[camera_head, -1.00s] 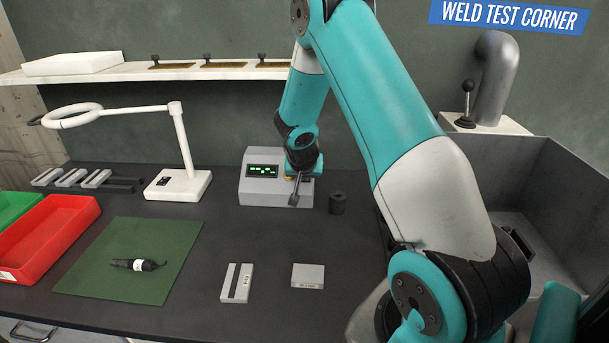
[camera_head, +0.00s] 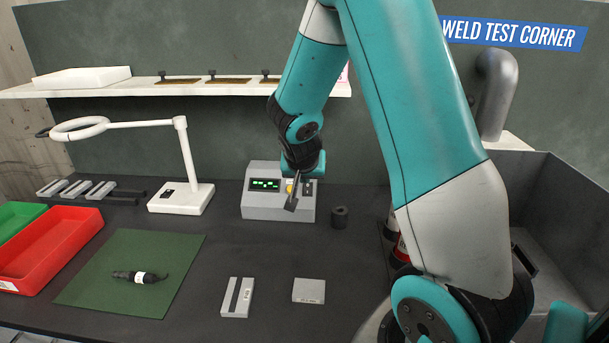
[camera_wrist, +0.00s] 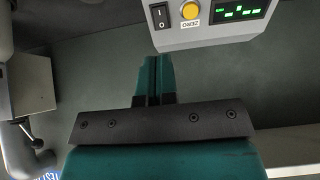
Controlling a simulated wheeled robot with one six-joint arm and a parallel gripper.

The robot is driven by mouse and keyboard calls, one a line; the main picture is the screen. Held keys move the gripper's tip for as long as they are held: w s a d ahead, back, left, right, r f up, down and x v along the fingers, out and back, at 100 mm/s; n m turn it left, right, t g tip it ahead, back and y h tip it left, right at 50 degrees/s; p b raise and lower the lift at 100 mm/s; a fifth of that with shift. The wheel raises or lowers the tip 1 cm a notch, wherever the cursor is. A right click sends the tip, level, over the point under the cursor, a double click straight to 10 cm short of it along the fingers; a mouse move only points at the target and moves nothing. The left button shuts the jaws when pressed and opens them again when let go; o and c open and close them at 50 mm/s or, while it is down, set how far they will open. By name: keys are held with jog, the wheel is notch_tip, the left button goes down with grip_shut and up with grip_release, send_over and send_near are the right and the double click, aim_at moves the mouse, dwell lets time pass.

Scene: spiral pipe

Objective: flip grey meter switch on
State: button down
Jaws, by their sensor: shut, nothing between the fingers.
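The grey meter (camera_head: 262,207) stands on the dark bench, with a lit green display (camera_head: 265,184), a yellow button (camera_head: 290,187) and a small black rocker switch (camera_head: 308,188) at the right of its face. The wrist view shows the meter (camera_wrist: 215,36) upside down at the top, with the rocker switch (camera_wrist: 160,16) beside the yellow button (camera_wrist: 190,9). Which side of the rocker is pressed, I cannot tell. My gripper (camera_head: 291,204) is shut and empty, in front of the meter's face. In the wrist view its fingers (camera_wrist: 153,75) appear just below the switch, apart from it.
A dark cylinder (camera_head: 340,217) stands right of the meter. A white lamp (camera_head: 181,197) stands to the left. A green mat (camera_head: 100,285) bears a dark tool (camera_head: 140,277). A red tray (camera_head: 45,250) is far left.

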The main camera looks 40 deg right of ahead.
jog(key=shift+v, duration=1.35)
jog(key=s+a+r+n+y, duration=0.2)
jog(key=s+a+n+y, duration=0.15)
jog(key=a, duration=0.85)
jog(key=s+a+r+n+g+y, duration=0.2)
jog(key=s+a+n, duration=0.4)
jog(key=s+a, duration=0.3)
jog(key=s+a+r+n+g+y, duration=0.3)
jog(key=s+a+n, duration=0.4)
jog(key=s+a, duration=0.3)
jog(key=shift+s+r+y, duration=0.2)
jog(key=shift+r+y, duration=0.55)
jog(key=shift+r, duration=0.2)
